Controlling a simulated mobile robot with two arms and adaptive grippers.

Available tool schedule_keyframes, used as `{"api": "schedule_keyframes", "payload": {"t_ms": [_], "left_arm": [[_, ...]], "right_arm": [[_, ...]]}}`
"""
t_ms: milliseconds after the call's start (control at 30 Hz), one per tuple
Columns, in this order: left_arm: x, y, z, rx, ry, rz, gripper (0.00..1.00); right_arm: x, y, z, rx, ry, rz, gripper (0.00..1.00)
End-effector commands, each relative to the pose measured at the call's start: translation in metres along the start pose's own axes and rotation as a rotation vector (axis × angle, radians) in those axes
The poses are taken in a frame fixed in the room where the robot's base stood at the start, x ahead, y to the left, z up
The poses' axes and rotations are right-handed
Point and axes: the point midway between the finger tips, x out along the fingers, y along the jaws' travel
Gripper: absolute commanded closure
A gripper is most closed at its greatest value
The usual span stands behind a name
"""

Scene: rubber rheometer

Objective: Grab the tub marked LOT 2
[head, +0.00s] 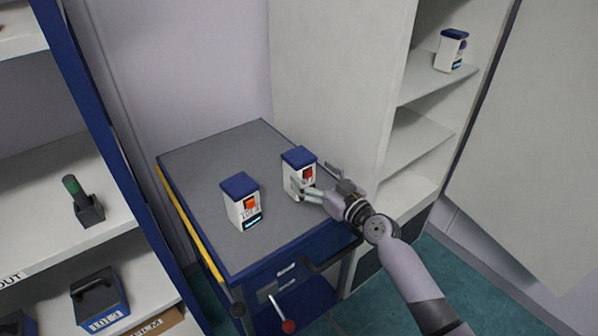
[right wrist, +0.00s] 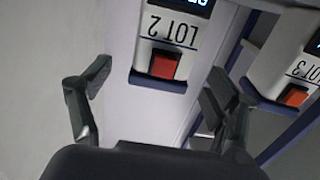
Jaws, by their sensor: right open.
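The LOT 2 tub (head: 298,178) is white with a dark blue lid and a red square. It stands upright on the grey cart top, towards its right side. In the right wrist view the LOT 2 tub (right wrist: 172,40) appears upside down, its label readable. My right gripper (head: 302,188) is open at the front of this tub, fingers pointing at it. In the right wrist view the open fingers (right wrist: 153,84) lie to either side of the tub's image; contact cannot be told. My left gripper is not in view.
A similar LOT 3 tub (head: 243,205) with an orange square stands left on the cart (head: 205,160); it also shows in the right wrist view (right wrist: 280,65). Another tub (head: 449,52) is on the right shelf. Left shelves hold a green-topped item (head: 75,190) and a handled box (head: 98,298).

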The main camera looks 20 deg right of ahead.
Motion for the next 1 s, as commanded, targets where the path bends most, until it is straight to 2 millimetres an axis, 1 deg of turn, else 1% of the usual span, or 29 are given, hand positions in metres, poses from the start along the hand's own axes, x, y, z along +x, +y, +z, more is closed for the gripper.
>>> {"api": "schedule_keyframes", "payload": {"t_ms": [233,400,533,633,833,1000], "left_arm": [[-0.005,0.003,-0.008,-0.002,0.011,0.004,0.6],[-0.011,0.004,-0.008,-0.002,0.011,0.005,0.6],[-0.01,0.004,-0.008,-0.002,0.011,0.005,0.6],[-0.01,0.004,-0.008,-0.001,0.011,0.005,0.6],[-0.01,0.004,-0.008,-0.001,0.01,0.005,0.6],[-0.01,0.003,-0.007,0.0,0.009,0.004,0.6]], "right_arm": [[0.018,-0.001,-0.002,0.003,0.0,0.0,0.18],[0.042,-0.003,-0.003,0.002,0.0,-0.001,0.18],[0.056,-0.003,-0.001,0.001,0.0,-0.001,0.18],[0.059,-0.002,0.0,0.0,-0.001,0.0,0.18],[0.059,-0.002,0.0,0.0,-0.001,-0.001,0.18],[0.059,-0.002,0.0,0.0,-0.001,0.0,0.29]]}}
